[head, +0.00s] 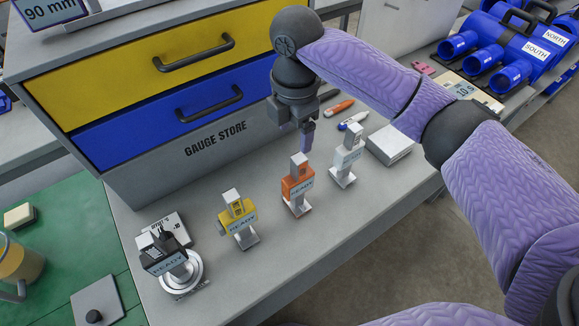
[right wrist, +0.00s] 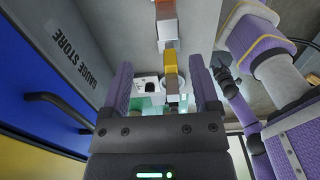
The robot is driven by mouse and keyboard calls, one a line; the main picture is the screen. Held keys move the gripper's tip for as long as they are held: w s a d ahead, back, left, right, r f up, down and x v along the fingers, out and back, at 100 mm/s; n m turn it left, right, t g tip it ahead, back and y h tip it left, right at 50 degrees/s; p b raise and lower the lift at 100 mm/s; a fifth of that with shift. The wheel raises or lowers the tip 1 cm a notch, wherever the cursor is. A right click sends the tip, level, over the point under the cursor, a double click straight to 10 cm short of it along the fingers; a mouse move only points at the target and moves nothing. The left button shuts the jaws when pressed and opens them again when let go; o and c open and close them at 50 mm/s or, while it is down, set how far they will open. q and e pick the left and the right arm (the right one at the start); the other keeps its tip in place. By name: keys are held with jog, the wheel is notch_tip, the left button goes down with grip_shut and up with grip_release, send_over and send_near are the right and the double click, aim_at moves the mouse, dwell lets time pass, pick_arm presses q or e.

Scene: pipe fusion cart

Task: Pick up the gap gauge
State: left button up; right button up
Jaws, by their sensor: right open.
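Several gauge-like tools stand in a row on the grey bench, with blue "READY" labels: a black one (head: 165,262) on a round metal base, a yellow one (head: 238,216), an orange one (head: 297,186) and a white one (head: 344,165). I cannot tell which is the gap gauge. My right gripper (head: 306,142) is open and empty, pointing down just behind the orange tool's top in the head view. In the right wrist view, the yellow tool (right wrist: 170,65) and orange tool (right wrist: 167,30) show beyond the fingers. A dark gripper (right wrist: 223,70), apparently my left, shows there; its jaws are unclear.
The gauge store cabinet (head: 215,140), with yellow and blue drawers, stands behind the row. The bench's front strip is clear.

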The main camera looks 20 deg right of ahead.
aim_at(299, 158)
jog(key=f, duration=0.1)
jog(key=s+f, duration=0.1)
jog(key=f, duration=0.1)
jog(key=f+b, duration=0.1)
jog(key=shift+s+d+f, duration=0.15)
jog(key=shift+s+f, duration=0.1)
jog(key=shift+f, duration=0.05)
jog(key=f, duration=0.3)
jog(key=f+b, duration=0.1)
jog(key=shift+w+d+f, duration=0.3)
jog(key=shift+f, duration=0.1)
pick_arm(q)
jog(key=shift+s+d+f, duration=0.2)
jog(key=shift+s+f, duration=0.35)
jog(key=shift+f, duration=0.05)
jog(key=shift+s+d+f, duration=0.2)
jog(key=shift+s+f, duration=0.35)
pick_arm(e)
jog(key=c, duration=0.7)
grip_shut()
pick_arm(q)
jog(key=shift+a, duration=0.5)
pick_arm(e)
jog(key=shift+w, duration=0.1)
pick_arm(q)
jog(key=shift+d, duration=0.4)
